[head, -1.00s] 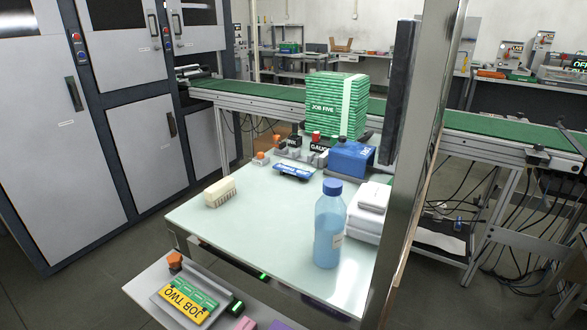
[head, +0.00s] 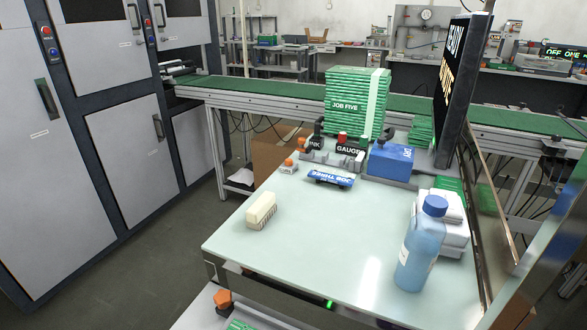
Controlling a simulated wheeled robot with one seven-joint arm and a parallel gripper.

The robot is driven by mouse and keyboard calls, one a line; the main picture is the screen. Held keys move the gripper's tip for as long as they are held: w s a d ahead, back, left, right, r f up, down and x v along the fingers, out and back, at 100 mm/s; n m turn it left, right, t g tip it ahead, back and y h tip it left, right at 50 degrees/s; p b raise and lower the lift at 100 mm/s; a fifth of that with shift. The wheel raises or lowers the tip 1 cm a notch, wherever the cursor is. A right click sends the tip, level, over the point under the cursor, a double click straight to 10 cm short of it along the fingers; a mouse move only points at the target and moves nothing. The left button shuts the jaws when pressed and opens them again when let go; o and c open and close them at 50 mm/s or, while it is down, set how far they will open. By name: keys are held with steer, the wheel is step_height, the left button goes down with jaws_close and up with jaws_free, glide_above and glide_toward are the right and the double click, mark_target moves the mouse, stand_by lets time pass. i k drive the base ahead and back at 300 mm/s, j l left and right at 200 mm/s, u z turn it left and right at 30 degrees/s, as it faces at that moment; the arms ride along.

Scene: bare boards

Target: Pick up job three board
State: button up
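A small blue board (head: 330,177) with white lettering that seems to read JOB THREE, upside down to me, lies flat on the pale bench top (head: 310,235). It lies in front of the GAUGE block (head: 347,150) and to the left of a blue box (head: 390,161). Nothing covers it. My gripper is not in view.
A green JOB FIVE stack (head: 352,105) stands behind the board. A cream brush (head: 262,210) is front left; a blue bottle (head: 420,245) and folded white cloths (head: 453,235) are right. A dark screen (head: 462,85) rises at right. The middle bench is clear.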

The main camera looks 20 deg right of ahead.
mark_target(336, 177)
steer(key=i+j, duration=0.25)
steer(key=j, duration=0.15)
steer(key=i+j, duration=0.25)
steer(key=j, duration=0.15)
steer(key=i+j, duration=0.25)
steer(key=j, duration=0.2)
steer(key=i+j, duration=0.55)
steer(key=j, duration=0.25)
steer(key=i+j+z, duration=0.3)
steer(key=j+z, duration=0.35)
steer(key=i+j+z, duration=0.1)
steer(key=j+z, duration=0.2)
steer(key=j, duration=0.3)
